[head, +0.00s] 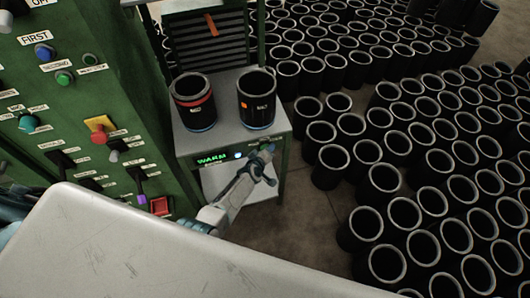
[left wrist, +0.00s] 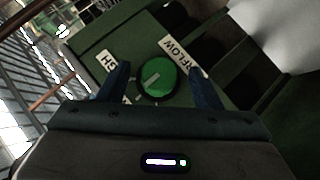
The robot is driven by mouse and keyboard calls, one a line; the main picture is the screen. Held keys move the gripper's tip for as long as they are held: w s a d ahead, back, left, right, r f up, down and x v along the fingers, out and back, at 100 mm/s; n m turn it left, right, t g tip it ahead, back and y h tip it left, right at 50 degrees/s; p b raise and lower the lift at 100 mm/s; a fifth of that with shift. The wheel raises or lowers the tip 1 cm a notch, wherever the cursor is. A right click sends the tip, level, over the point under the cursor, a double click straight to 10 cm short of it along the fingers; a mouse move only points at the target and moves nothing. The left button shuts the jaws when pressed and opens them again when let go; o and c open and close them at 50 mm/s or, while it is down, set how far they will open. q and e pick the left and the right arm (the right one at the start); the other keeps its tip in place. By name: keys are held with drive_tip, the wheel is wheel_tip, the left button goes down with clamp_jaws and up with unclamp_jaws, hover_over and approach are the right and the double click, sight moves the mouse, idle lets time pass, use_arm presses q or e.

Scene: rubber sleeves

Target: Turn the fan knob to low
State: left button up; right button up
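The fan knob (left wrist: 158,78) is a round green dial on a dark green panel in the left wrist view, with a pale pointer slanting across its face. A label ending in "FLOW" (left wrist: 184,53) lies at its upper right, and a partly hidden label (left wrist: 106,61) lies at its left. My left gripper (left wrist: 160,68) is open, with one dark blue finger on each side of the knob and a visible gap on both sides. In the head view my left gripper (head: 264,160) is at the front of the sleeve stand, where it hides the knob.
Two black sleeves (head: 193,103) (head: 257,98) stand on the grey stand top (head: 225,132), above a green-lit display (head: 212,159). A green control cabinet (head: 100,110) with buttons and levers is at the left. Many black sleeves (head: 405,215) crowd the floor at the right.

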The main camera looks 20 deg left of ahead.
use_arm(q)
drive_tip(key=s+p, duration=0.2)
drive_tip(key=s, duration=1.1)
drive_tip(key=shift+a+r, duration=0.15)
drive_tip(key=shift+r, duration=0.15)
drive_tip(key=shift+s+f, duration=0.1)
idle(0.3)
